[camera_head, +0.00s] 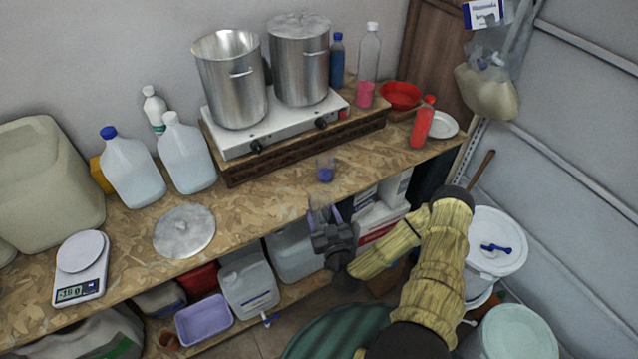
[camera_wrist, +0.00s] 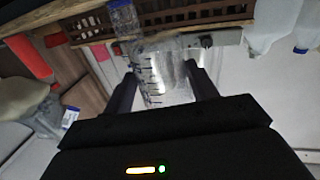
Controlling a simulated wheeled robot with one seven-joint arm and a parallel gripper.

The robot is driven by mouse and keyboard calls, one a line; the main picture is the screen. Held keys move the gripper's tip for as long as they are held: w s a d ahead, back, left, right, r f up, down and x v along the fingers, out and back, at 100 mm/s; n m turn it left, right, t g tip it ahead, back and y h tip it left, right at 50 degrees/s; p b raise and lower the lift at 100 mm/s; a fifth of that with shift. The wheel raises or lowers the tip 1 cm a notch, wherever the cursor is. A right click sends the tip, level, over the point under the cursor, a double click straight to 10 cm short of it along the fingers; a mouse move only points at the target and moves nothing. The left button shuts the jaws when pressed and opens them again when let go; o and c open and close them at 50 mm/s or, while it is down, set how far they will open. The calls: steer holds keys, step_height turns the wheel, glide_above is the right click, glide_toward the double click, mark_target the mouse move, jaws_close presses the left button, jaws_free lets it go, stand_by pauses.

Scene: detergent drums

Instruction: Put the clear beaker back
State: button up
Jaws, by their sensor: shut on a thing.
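My gripper (camera_head: 326,226) is in front of the table's front edge, shut on a clear beaker (camera_head: 319,208). In the wrist view the clear beaker (camera_wrist: 156,78) shows dark graduation marks and sits between the two fingers of my gripper (camera_wrist: 162,82). Its contents, if any, I cannot make out. A second small clear vessel with blue in its bottom (camera_head: 325,170) stands on the table just beyond, in front of the stove. It also shows at the top of the wrist view (camera_wrist: 122,18).
The chipboard table (camera_head: 262,205) has free room around the blue-bottomed vessel. Behind it is a stove (camera_head: 285,125) with two steel pots. A metal lid (camera_head: 184,231) and a scale (camera_head: 80,265) lie to the left. A red bottle (camera_head: 422,122) and red bowl (camera_head: 400,95) are right.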

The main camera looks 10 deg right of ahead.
step_height(320, 180, down, 12)
steer(key=s+h+b, duration=0.1)
steer(key=s+b, duration=0.1)
steer(key=b, duration=0.6)
steer(key=shift+s+a+f+m+b, duration=0.15)
steer(key=shift+s+m+b, duration=0.15)
steer(key=shift+s+m, duration=0.1)
steer(key=shift+w, duration=0.1)
